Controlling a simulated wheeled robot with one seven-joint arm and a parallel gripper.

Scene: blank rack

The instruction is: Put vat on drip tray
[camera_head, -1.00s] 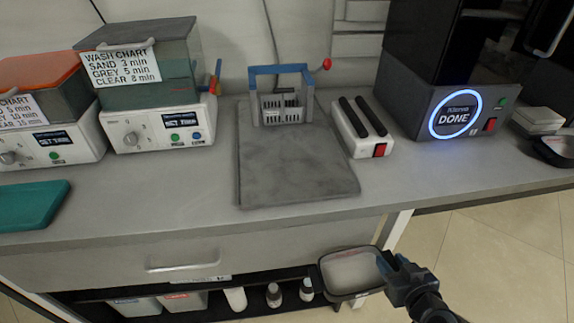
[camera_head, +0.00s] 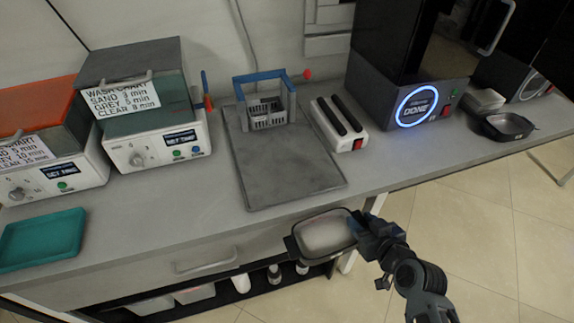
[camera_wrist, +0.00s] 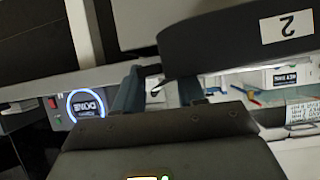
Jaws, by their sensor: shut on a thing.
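The vat (camera_head: 325,236) is a shallow dark-rimmed tray with a pale, cloudy inside. My gripper (camera_head: 359,227) is shut on its right end and holds it in front of the bench's front edge, roughly level. In the wrist view the vat's dark side (camera_wrist: 225,48) carries a white label with an upside-down "2", and my gripper (camera_wrist: 157,88) grips its edge. A shallow teal tray (camera_head: 42,240), which looks like the drip tray, lies empty at the bench's left front, well left of my gripper.
A grey mat (camera_head: 285,165) with a blue-framed rack (camera_head: 265,108) lies mid-bench. Two wash units (camera_head: 155,140) stand left. A white block with black bars (camera_head: 338,125) and a printer showing DONE (camera_head: 420,105) stand right. Another black tray (camera_head: 508,126) sits farther right.

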